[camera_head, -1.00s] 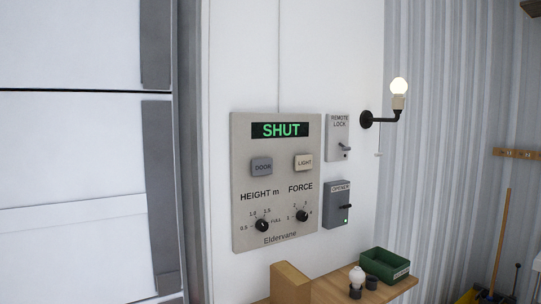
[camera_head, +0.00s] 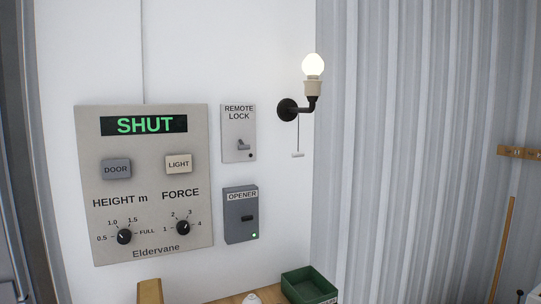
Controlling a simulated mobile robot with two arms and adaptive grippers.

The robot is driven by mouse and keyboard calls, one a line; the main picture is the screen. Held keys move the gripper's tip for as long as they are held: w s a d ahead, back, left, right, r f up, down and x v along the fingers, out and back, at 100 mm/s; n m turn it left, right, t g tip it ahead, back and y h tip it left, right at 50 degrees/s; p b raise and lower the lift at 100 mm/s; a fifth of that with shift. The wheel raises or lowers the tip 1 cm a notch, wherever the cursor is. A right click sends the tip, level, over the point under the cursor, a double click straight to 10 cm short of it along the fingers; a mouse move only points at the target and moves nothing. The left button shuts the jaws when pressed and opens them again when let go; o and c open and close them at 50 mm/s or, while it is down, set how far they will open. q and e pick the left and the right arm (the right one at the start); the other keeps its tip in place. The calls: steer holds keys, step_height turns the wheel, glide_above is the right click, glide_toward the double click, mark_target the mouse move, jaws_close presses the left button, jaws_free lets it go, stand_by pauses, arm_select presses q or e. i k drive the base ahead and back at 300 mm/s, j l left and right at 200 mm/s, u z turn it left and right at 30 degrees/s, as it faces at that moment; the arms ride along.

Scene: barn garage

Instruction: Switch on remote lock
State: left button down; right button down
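The remote lock switch plate (camera_head: 238,122) is a light grey panel labelled REMOTE LOCK on the white wall, right of the big control panel. Its small toggle lever (camera_head: 243,145) sits in the lower middle, with a dark, unlit indicator dot (camera_head: 250,156) beside it at lower right. Below it is the darker grey OPENER box (camera_head: 240,228), with a green light lit at its lower right. Neither of my grippers shows in the head view.
The control panel (camera_head: 150,190) reads SHUT in green and carries DOOR and LIGHT buttons and two knobs. A lit wall lamp (camera_head: 312,68) with a pull cord sticks out at right. Below are a wooden shelf (camera_head: 232,299) and a green bin (camera_head: 306,285).

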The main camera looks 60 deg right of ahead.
mark_target(242, 147)
steer(key=k+l, duration=0.2)
steer(key=l, duration=0.15)
steer(key=k+l, duration=0.15)
steer(key=l, duration=0.25)
steer(key=k+l, duration=0.2)
steer(key=l, duration=0.15)
